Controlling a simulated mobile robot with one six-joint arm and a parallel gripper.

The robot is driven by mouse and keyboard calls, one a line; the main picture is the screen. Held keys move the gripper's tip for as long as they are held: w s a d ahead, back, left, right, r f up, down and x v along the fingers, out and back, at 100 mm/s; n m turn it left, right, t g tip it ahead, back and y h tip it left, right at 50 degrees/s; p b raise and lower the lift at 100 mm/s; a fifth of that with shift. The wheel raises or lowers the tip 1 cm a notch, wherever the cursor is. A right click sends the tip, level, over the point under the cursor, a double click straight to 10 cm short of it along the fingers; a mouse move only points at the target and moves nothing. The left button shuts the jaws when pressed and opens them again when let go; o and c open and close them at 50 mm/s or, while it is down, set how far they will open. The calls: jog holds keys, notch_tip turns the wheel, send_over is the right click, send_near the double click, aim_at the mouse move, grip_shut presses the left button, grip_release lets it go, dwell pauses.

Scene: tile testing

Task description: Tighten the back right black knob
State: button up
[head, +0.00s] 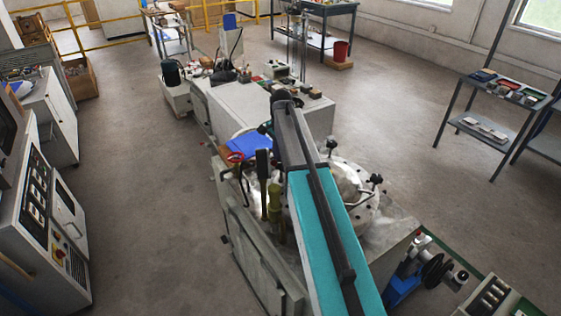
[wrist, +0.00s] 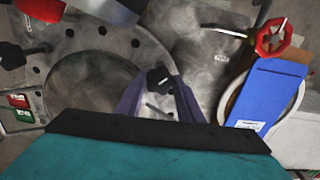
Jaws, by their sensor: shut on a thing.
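In the wrist view, a black knob (wrist: 158,76) stands at the edge of a grey round plate (wrist: 120,48) with a wide round opening. My gripper (wrist: 160,92) has its purple fingers on either side of this knob and is shut on it. In the head view, my teal and grey arm reaches over the machine and hides my gripper and the knob it holds. Two other black knobs, one farther (head: 331,145) and one nearer (head: 375,180), show to the right of my arm. I cannot tell from the views which position the held knob has.
A blue folder (wrist: 266,95) and a red handwheel (wrist: 273,37) are close to the right of my gripper in the wrist view. Upright black and olive handles (head: 263,180) stand left of my arm. A control cabinet (head: 52,215) is at the left, with open floor between.

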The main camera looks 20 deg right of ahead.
jog(key=shift+d+m, duration=0.1)
jog(key=shift+m, duration=0.2)
jog(key=o, duration=1.1)
jog(key=shift+c, duration=0.2)
jog(key=shift+r, duration=0.2)
notch_tip(320, 180, up, 14)
jog(key=b, duration=0.3)
jog(key=shift+f, duration=0.25)
jog(key=shift+r, duration=0.1)
